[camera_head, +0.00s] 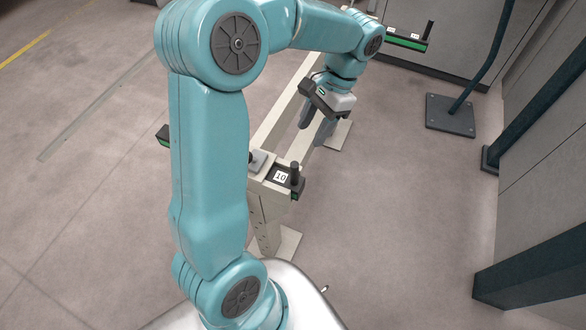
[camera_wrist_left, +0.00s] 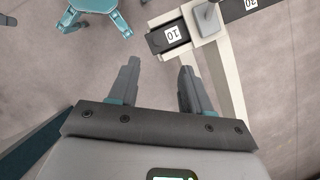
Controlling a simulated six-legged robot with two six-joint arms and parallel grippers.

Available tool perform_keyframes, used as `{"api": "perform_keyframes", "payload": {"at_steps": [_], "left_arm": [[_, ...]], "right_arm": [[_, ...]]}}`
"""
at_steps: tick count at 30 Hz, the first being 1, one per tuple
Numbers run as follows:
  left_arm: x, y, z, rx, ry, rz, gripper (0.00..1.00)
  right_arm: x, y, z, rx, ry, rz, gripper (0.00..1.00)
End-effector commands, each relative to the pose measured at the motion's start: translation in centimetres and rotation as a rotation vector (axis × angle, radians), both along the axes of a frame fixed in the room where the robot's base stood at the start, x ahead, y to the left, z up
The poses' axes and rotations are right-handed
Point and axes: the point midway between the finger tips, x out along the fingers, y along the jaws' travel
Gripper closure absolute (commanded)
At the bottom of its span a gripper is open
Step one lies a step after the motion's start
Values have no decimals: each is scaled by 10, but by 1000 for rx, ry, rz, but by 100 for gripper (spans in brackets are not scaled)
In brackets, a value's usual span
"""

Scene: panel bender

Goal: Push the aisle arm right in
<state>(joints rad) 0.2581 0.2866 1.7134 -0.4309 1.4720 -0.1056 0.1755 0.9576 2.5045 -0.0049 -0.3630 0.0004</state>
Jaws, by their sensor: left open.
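A short dark arm marked 10 (camera_head: 281,177), with a black upright post, sticks out to the right from the near end of a beige rail. It also shows in the wrist view (camera_wrist_left: 168,37), beside a grey block on the rail. Another dark arm, with a green face and a black post (camera_head: 406,40), sticks out at the rail's far end. I cannot tell which of them is the aisle arm. My left gripper (camera_head: 314,120) hangs over the rail between these two arms. Its fingers (camera_wrist_left: 159,64) are apart with nothing between them. My right gripper is out of view.
The beige rail (camera_head: 278,118) stands on feet on the floor. A part marked 20 (camera_wrist_left: 250,5) is across the rail. Dark posts (camera_head: 530,105) and panels stand right; floor between is clear.

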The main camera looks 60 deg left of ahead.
Motion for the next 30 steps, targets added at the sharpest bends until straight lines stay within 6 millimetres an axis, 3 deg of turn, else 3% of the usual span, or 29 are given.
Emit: {"api": "perform_keyframes", "payload": {"at_steps": [15, 21, 30], "left_arm": [[-46, 1, -110, -2, 4, -3, 52], [-55, 1, -131, -1, 1, -4, 52], [-57, 1, -136, 0, -1, -5, 52]], "right_arm": [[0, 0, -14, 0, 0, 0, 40], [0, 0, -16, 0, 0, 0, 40], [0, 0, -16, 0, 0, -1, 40]]}}
